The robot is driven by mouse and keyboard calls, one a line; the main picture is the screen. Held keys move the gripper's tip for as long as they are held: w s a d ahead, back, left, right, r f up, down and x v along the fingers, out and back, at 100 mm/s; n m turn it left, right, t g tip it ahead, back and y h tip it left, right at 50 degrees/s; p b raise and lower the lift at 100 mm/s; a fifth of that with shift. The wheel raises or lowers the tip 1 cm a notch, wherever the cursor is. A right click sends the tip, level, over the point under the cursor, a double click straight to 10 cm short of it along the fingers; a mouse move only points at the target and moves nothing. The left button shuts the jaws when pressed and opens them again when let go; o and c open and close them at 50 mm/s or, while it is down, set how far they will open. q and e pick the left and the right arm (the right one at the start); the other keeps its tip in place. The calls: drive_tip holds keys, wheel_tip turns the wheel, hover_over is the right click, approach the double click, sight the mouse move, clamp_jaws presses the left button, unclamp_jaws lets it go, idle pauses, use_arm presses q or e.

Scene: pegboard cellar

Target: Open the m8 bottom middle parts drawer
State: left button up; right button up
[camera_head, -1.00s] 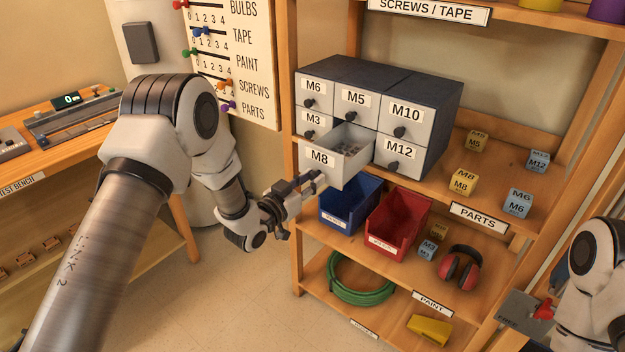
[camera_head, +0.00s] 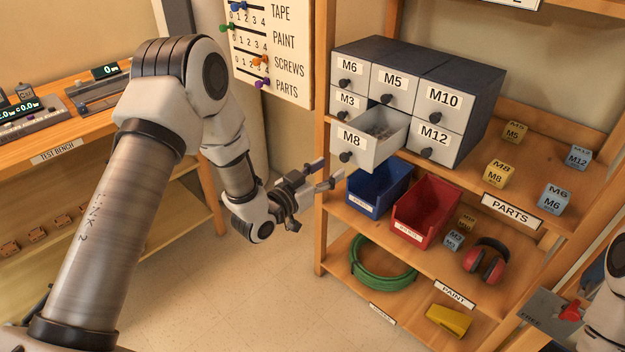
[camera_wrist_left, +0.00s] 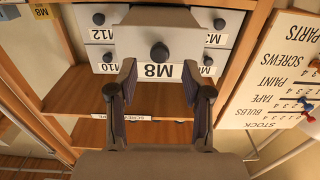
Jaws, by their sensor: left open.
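The M8 drawer (camera_head: 355,145) sits in the bottom row of the grey parts cabinet. It stands pulled out well past its neighbours, and small parts show inside it. Its dark round knob (camera_head: 345,157) is on the front. My left gripper (camera_head: 325,174) is open and empty, just below and in front of the drawer, apart from the knob. In the left wrist view, the knob (camera_wrist_left: 160,52) and the M8 label lie ahead between the spread fingers (camera_wrist_left: 160,78). My right arm shows at the lower right edge of the head view; its gripper is not seen.
A blue bin (camera_head: 377,190) and a red bin (camera_head: 425,208) stand on the shelf below the cabinet. The floor left of the shelf is clear.

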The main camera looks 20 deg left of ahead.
use_arm(q)
drive_tip(key=v, duration=0.6)
drive_tip(key=shift+s, duration=0.4)
drive_tip(key=shift+a+f, duration=0.1)
drive_tip(key=shift+f, duration=0.05)
drive_tip(key=s+d+f+g+y+p, duration=0.3)
drive_tip(key=s+f+g, duration=0.55)
drive_tip(key=f, duration=0.75)
drive_tip(key=s+a+f+n+g+y, duration=0.1)
drive_tip(key=s+f+g, duration=0.3)
drive_tip(key=s, duration=0.8)
drive_tip(key=s+a+f+n+g+y, duration=0.2)
drive_tip(key=s+f+n+g, duration=0.1)
drive_tip(key=s, duration=0.9)
wheel_tip(320, 180, down, 2)
drive_tip(key=shift+f+g, duration=0.2)
drive_tip(key=shift+g, duration=0.55)
